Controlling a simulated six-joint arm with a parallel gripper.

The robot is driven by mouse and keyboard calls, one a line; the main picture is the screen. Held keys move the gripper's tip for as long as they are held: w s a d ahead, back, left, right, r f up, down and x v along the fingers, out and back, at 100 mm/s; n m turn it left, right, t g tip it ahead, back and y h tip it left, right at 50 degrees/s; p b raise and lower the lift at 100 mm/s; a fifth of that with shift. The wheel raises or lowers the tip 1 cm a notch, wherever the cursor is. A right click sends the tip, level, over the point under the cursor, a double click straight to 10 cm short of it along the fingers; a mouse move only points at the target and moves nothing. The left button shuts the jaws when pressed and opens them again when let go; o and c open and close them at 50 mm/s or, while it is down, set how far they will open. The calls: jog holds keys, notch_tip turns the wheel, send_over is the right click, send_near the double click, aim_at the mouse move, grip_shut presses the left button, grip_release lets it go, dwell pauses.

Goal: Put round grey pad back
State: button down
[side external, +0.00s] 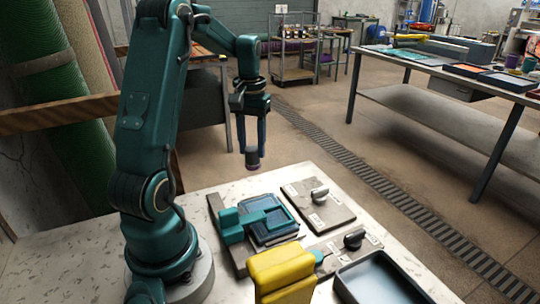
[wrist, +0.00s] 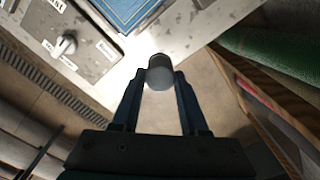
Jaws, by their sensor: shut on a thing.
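My gripper (side external: 253,146) is shut on the round grey pad (side external: 252,159), a short cylinder that hangs below the fingertips. In the side view the pad is high above the back edge of the pale worktop, touching nothing below. In the wrist view the pad (wrist: 159,72) sits between the two fingertips, its round grey end showing. The floor lies behind it there, with the worktop edge close above. No place made for the pad can be made out for certain.
The speckled worktop (side external: 195,202) carries a teal clamp (side external: 236,222) over a blue rug piece (side external: 275,228), a plate with a grey knob (side external: 318,205), a second knob (side external: 354,238), a yellow block (side external: 280,268) and a dark-rimmed tray (side external: 382,280). Rolled rugs (side external: 45,95) stand at left.

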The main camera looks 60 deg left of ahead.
aim_at(253, 166)
jog(key=shift+f, duration=2.9)
jog(key=shift+f, duration=0.1)
jog(key=shift+c, duration=2.1)
grip_release()
